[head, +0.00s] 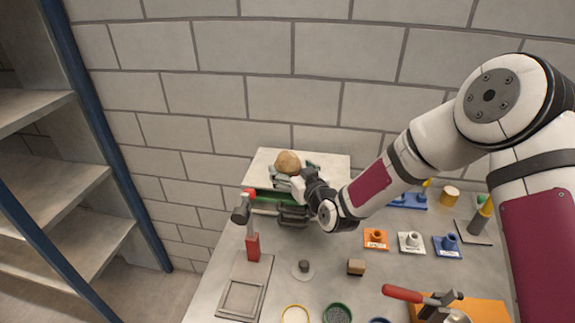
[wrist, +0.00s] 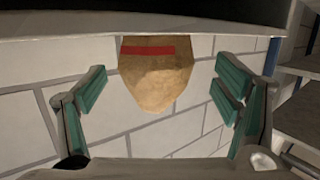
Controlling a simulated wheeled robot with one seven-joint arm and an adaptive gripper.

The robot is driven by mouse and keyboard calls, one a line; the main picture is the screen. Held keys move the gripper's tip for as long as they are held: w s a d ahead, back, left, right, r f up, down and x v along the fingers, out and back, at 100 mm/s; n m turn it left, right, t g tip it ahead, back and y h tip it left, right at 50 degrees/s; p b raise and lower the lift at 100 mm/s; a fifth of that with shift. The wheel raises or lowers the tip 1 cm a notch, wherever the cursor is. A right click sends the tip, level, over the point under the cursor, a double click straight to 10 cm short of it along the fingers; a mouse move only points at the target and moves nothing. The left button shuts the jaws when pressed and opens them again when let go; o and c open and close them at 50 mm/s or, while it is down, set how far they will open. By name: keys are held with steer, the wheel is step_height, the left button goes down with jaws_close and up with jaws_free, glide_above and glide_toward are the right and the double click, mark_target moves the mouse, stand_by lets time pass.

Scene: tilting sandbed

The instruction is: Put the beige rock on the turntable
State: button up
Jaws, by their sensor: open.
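The beige rock (head: 287,163) is a rounded lump on top of the pale raised stand at the back wall. In the wrist view the beige rock (wrist: 155,85) shows a red stripe and hangs from the dark edge at the top, so that picture seems upside down. My gripper (head: 293,173) is at the rock in the head view. In the wrist view my gripper (wrist: 162,68) has its two green-padded fingers wide apart, one on each side of the rock, with gaps to it.
The raised stand (head: 330,160) has a green-lined opening below. A framed tray (head: 241,299), a small brown block (head: 356,267) and coloured holders (head: 411,241) are on the table. Shelves (head: 70,190) stand left.

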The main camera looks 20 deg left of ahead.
mark_target(291, 168)
steer(key=shift+x, duration=1.6)
steer(key=c, duration=1.7)
steer(key=shift+r, duration=0.1)
steer(key=shift+c, duration=0.8)
